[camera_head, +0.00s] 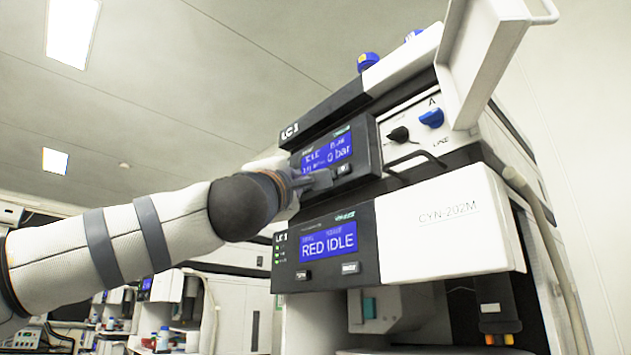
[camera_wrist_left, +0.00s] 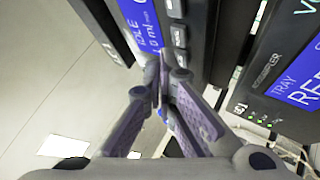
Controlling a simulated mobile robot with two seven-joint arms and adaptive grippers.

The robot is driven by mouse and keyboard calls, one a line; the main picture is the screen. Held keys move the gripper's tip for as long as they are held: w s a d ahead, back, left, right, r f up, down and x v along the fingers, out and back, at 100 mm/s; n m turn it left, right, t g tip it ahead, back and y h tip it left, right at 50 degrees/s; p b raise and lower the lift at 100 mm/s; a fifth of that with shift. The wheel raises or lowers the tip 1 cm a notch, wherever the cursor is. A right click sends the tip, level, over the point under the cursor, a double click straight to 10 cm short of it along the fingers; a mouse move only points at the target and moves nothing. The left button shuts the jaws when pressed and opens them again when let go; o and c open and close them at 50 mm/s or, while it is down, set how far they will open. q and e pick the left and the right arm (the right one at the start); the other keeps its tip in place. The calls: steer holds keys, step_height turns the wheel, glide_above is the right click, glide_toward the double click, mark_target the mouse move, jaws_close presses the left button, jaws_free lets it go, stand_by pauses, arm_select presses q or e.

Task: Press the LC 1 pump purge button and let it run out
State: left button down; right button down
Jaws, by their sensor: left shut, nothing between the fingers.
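The LC 1 pump module (camera_head: 362,135) is the upper dark-fronted unit of the stack. Its blue screen (camera_head: 338,148) shows "IDLE" and "0 bar"; the screen also shows in the left wrist view (camera_wrist_left: 148,22). A row of dark buttons (camera_wrist_left: 179,36) runs along the panel beside the screen; their labels are too small to read. One button (camera_head: 343,169) shows below the screen in the head view. My left gripper (camera_head: 326,179) is shut and empty, its fingertips (camera_wrist_left: 158,78) close to the button row. I cannot tell whether they touch. The gripper hides part of the panel. My right gripper is out of view.
Below is a module whose screen (camera_head: 328,243) reads "RED IDLE", with a white cover (camera_head: 445,222) at its right. Black and blue knobs (camera_head: 431,118) sit right of the pump under a raised white door (camera_head: 490,60). Open room lies left of the stack.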

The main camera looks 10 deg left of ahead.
arm_select(q)
steer(key=shift+w+d, duration=0.1)
stand_by(0.4)
steer(key=shift+w+d, duration=0.2)
steer(key=shift+w+d, duration=0.2)
steer(key=shift+w, duration=0.15)
stand_by(0.6)
stand_by(0.4)
steer(key=shift+s+a, duration=0.5)
steer(key=shift+s, duration=0.15)
steer(key=s+a, duration=0.1)
steer(key=s, duration=0.1)
steer(key=s+a, duration=0.2)
